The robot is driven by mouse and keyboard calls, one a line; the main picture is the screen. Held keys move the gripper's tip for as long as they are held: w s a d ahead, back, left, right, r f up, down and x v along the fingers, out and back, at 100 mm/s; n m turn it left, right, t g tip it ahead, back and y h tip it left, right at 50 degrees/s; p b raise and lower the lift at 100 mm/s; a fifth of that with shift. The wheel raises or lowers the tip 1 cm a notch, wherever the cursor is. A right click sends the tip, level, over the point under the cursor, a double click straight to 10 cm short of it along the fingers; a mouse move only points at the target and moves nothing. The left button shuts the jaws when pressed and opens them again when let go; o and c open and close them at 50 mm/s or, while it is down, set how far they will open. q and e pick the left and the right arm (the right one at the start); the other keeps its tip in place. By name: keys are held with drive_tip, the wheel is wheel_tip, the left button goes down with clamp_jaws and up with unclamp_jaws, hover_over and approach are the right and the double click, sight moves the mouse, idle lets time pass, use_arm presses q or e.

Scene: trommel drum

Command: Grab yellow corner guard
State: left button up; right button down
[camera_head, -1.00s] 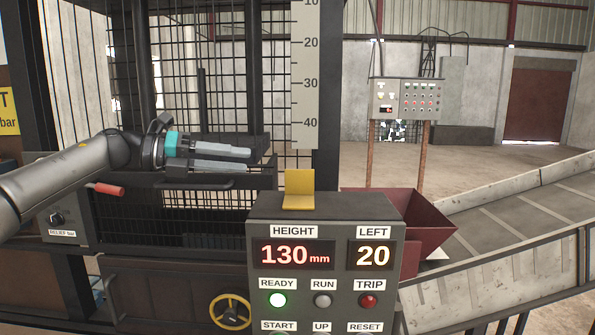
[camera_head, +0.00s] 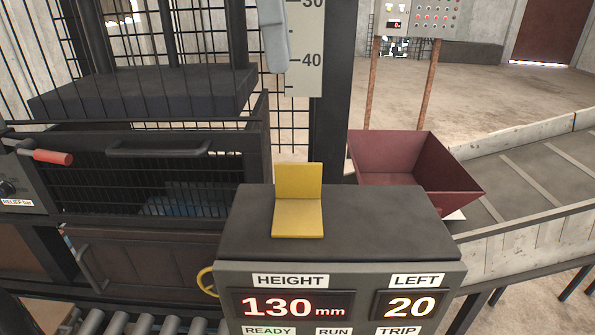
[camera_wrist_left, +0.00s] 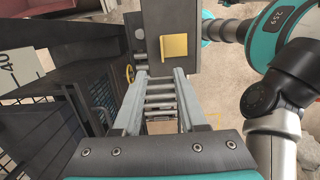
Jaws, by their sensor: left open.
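The yellow corner guard (camera_head: 299,205) is an L-shaped piece on top of the grey control box (camera_head: 350,215). One flange lies flat and the other stands up at its back edge. In the left wrist view the guard (camera_wrist_left: 174,47) shows beyond the fingertips, slightly right of centre. My left gripper (camera_wrist_left: 160,76) is open and empty, apart from the guard. In the head view only grey finger parts of this gripper (camera_head: 276,45) show at the top, above and behind the guard; the rest is cut off. My right gripper is not in view.
A black mesh cage (camera_head: 150,180) with handles stands left of the box. A vertical scale (camera_head: 305,60) and dark post rise behind it. A dark red hopper (camera_head: 415,165) and a conveyor (camera_head: 530,180) lie to the right. The box top around the guard is clear.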

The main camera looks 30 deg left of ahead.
use_arm(q)
hover_over(298, 163)
drive_tip(key=a, duration=0.1)
wheel_tip(298, 163, down, 7)
drive_tip(key=shift+d+f, duration=0.15)
drive_tip(key=shift+f, duration=0.8)
drive_tip(key=shift+d+f, duration=0.2)
drive_tip(key=shift+f, duration=0.75)
drive_tip(key=shift+d+f, duration=0.15)
drive_tip(key=shift+f, duration=0.8)
drive_tip(key=shift+c, duration=0.3)
clamp_jaws()
